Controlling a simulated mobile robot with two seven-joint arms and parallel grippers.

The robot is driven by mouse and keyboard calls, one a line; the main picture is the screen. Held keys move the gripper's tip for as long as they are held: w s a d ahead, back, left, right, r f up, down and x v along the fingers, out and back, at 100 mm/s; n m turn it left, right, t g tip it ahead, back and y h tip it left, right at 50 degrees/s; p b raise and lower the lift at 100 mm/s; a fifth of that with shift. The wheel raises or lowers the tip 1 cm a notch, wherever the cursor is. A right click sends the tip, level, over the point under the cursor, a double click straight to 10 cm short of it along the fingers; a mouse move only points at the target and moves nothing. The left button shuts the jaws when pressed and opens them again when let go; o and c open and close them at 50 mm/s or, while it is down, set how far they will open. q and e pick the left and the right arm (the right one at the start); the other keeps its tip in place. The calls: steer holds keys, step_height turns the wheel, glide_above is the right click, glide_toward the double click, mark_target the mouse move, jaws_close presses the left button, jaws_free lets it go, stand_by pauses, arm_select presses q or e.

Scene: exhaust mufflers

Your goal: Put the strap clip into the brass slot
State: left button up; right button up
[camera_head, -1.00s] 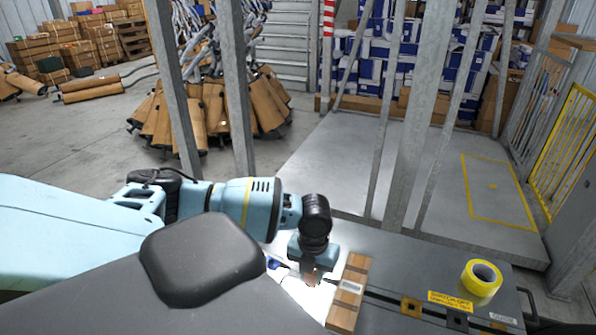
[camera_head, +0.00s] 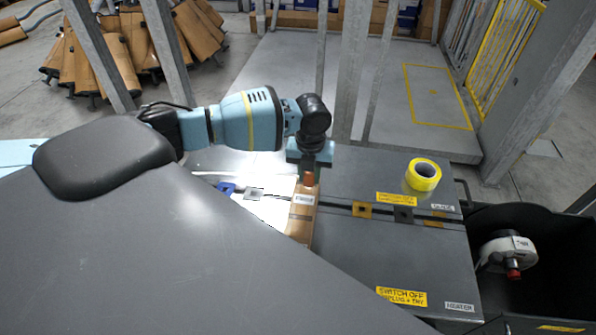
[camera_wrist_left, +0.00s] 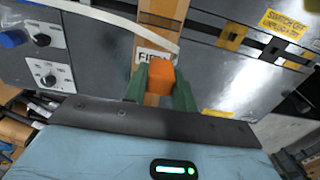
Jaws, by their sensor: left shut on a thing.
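My left gripper (camera_head: 309,172) is shut on a small orange block, which I take to be the strap clip (camera_head: 309,180). In the left wrist view the clip (camera_wrist_left: 160,77) sits between the green fingers (camera_wrist_left: 160,90). It is at the far end of a brown box in the head view; whether it touches the box I cannot tell. Two brass plates, left (camera_head: 362,210) and right (camera_head: 434,221), lie along a dark groove on the grey bench, with a dark plate between them. They also show in the left wrist view (camera_wrist_left: 232,37). My right gripper is out of view.
The brown box (camera_head: 301,225) with a white label lies left of the brass plates. A yellow tape roll (camera_head: 423,175) stands behind them. A pale strap (camera_wrist_left: 110,20) crosses the left wrist view. A dark bin (camera_head: 540,265) is beside the bench, whose front part is clear.

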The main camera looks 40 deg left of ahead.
arm_select(q)
steer(key=w+d+f+b, duration=0.8)
steer(key=w+d, duration=0.3)
steer(key=d, duration=0.2)
steer(key=shift+f+b, duration=0.15)
steer(key=shift+b, duration=0.3)
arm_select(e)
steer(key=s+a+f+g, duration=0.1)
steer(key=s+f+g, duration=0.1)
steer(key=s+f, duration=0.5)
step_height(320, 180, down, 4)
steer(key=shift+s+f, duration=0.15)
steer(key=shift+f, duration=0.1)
arm_select(q)
steer(key=shift+w, duration=0.1)
steer(key=shift+f, duration=0.15)
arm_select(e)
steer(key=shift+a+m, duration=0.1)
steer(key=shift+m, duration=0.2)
arm_select(q)
steer(key=shift+f+b, duration=0.75)
steer(key=shift+f, duration=1.55)
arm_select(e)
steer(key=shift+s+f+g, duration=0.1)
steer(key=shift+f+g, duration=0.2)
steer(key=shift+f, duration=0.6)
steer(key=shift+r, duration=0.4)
